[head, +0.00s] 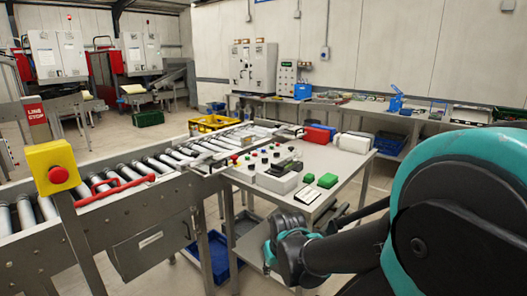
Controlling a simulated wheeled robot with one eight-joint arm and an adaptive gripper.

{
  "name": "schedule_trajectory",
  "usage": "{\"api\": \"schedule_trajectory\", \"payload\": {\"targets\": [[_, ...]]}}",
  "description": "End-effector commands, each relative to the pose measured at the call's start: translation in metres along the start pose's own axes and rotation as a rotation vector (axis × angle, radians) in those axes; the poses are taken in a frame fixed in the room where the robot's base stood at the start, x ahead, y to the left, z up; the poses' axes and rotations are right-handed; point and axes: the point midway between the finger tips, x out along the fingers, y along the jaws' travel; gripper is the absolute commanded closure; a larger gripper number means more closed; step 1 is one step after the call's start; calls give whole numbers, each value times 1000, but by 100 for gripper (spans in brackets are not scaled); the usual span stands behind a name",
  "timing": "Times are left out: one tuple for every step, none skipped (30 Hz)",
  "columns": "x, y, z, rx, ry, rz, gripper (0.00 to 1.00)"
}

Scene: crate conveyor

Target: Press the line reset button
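A yellow box (52,165) with a red round button (58,174) stands on a post at the left, beside the roller conveyor. A red sign reading "LINE STOP" (36,113) is above and behind it. Several small red, green and black buttons or knobs (263,158) are on the metal table in the middle. No label reading "line reset" is legible, so I cannot tell which button it is. My gripper (283,240) is at the lower middle, in front of the table's near edge and apart from the buttons. Its finger opening is not clear.
The roller conveyor (110,222) runs from lower left to the table (345,158), with a red handle (115,188) on it. A grey box (278,181), green blocks (328,180), a red case (317,134) and a white container (353,143) are on the table. A blue crate (218,257) is below.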

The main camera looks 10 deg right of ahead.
Motion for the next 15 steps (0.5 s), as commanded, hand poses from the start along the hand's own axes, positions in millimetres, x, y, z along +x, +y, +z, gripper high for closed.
{"api": "schedule_trajectory", "payload": {"targets": [[0, 0, 0, 0, 0, 0, 80], [0, 0, 0, 0, 0, 0, 84], [0, 0, 0, 0, 0, 0, 89], [0, 0, 0, 0, 0, 0, 93], [0, 0, 0, 0, 0, 0, 96], [0, 0, 0, 0, 0, 0, 100], [0, 0, 0, 0, 0, 0, 100], [0, 0, 0, 0, 0, 0, 100], [0, 0, 0, 0, 0, 0, 100], [0, 0, 0, 0, 0, 0, 100], [0, 0, 0, 0, 0, 0, 100], [0, 0, 0, 0, 0, 0, 100], [0, 0, 0, 0, 0, 0, 100], [0, 0, 0, 0, 0, 0, 100], [0, 0, 0, 0, 0, 0, 100]]}}
